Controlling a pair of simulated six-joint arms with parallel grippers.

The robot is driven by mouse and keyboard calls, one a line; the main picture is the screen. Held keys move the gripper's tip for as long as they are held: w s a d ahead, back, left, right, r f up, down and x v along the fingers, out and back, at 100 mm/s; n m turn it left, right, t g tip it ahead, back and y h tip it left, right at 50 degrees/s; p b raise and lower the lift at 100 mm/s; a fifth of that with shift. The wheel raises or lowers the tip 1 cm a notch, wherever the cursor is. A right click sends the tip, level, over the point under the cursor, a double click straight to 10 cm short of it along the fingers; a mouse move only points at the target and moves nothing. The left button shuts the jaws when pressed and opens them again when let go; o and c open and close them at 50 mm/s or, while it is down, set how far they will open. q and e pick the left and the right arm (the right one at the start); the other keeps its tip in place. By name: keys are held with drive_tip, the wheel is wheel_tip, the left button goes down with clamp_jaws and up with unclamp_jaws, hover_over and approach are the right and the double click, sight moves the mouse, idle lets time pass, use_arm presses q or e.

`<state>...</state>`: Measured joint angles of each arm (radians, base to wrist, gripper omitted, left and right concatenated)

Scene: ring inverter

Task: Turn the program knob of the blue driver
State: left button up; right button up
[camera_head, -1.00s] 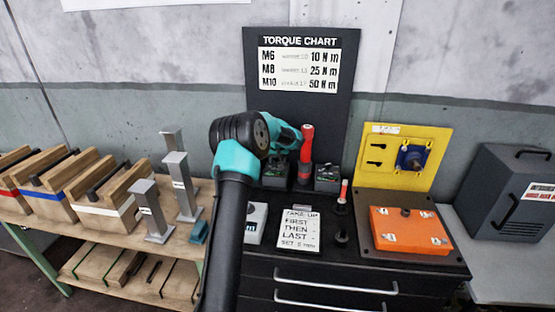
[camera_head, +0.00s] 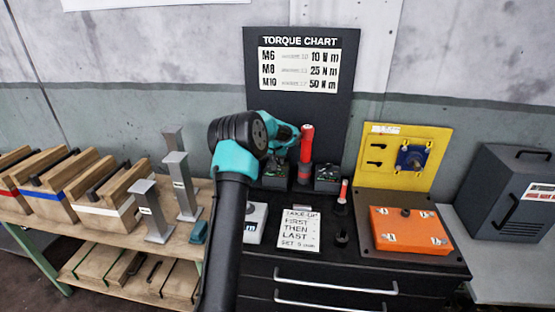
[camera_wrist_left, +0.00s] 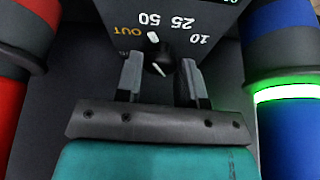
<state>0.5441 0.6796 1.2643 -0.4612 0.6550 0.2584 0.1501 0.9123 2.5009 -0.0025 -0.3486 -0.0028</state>
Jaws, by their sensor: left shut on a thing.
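The program knob (camera_wrist_left: 159,62) is small and dark with a white pointer. It sits on a black panel (camera_wrist_left: 211,18) marked 10, 25, 50 and OUT, which appears upside down in the left wrist view. My left gripper (camera_wrist_left: 160,77) has one finger on each side of the knob and is shut on it. The blue driver (camera_wrist_left: 288,122), with a lit green ring, stands at the right of that view. In the head view my left arm covers the knob, and I cannot make out the blue driver. My right gripper is not in view.
A red driver stands at the left of the wrist view (camera_wrist_left: 20,45) and upright in the head view (camera_head: 306,145). A take-up card (camera_head: 298,230), an orange block (camera_head: 410,232) and a yellow panel (camera_head: 395,172) are on the bench. Wooden blocks (camera_head: 100,205) lie left.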

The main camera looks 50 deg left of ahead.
use_arm(q)
drive_tip(key=shift+m+h, duration=0.3)
drive_tip(key=shift+m, duration=0.2)
drive_tip(key=o, duration=0.9)
drive_tip(key=v, duration=1.7)
drive_tip(key=shift+s+d+r, duration=0.15)
drive_tip(key=shift+s, duration=0.05)
